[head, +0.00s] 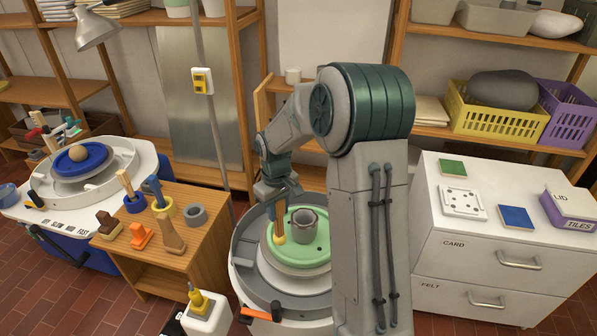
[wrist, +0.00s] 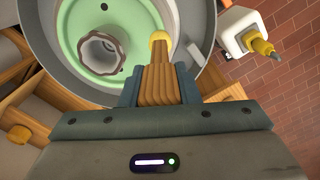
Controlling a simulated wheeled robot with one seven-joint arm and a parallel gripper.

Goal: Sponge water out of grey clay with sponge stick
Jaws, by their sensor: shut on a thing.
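The grey clay (head: 310,222) is a small hollow pot with a wavy rim, standing on the green wheel disc (head: 290,257). It also shows in the wrist view (wrist: 90,62), where its inside looks grey; I cannot make out water. My gripper (head: 277,192) is shut on the wooden handle of the sponge stick (wrist: 158,82), which points down. The stick's yellow sponge end (head: 279,232) is beside the clay, on its left in the head view, outside the rim. I cannot tell whether the sponge touches the disc.
The grey splash pan (head: 243,262) rings the disc. A wooden stand (head: 205,225) at left holds several tools and small rings. A second wheel (head: 85,170) stands at far left. A white drawer cabinet (head: 450,240) is at right. A white container with a yellow-topped tool (head: 205,312) stands in front.

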